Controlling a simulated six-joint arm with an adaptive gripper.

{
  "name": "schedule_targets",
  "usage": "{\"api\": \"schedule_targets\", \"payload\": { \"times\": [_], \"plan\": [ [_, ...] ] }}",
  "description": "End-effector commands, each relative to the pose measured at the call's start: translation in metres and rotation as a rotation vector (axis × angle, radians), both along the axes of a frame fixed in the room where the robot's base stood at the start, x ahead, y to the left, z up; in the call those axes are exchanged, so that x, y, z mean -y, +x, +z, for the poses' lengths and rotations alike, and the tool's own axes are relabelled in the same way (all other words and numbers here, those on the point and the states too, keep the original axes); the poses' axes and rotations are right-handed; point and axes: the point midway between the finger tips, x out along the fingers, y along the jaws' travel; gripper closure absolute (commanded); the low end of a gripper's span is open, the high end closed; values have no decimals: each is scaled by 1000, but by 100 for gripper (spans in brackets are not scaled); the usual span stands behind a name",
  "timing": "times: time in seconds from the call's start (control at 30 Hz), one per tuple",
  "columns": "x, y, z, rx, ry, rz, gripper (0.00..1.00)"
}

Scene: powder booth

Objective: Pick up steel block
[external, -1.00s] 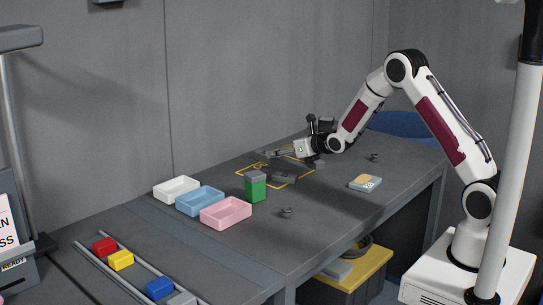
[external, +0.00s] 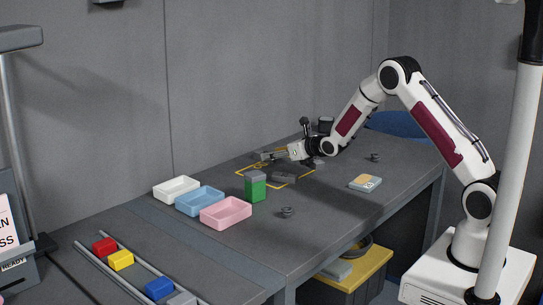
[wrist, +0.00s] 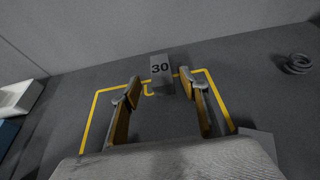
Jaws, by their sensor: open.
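The steel block (wrist: 161,70) is a small grey block marked 30. In the wrist view it stands upright at the far side of the yellow outline, ahead of and between my fingertips. My gripper (wrist: 160,88) is open, with a finger to either side of the block's near end; I cannot tell whether either touches it. In the external view my gripper (external: 277,155) is low over the table and points left. There I cannot clearly separate the block from the fingertips.
A dark grey block (external: 285,177) lies at the outline's near side. A green box (external: 256,188) stands left of it. White (external: 176,188), blue (external: 200,200) and pink (external: 226,212) trays are further left. Grey rings (external: 287,212) and a small flat pack (external: 366,183) lie in front.

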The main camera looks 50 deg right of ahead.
Motion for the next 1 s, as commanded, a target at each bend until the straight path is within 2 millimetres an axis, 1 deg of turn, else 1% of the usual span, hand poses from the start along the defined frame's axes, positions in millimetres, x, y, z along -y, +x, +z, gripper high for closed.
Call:
{"api": "schedule_targets", "payload": {
  "times": [0.43,0.57,1.0],
  "plan": [
    [0,2,-1,0,0,0,56],
    [1,6,-1,1,0,0,56],
    [3,37,-10,1,0,1,56]
  ]
}}
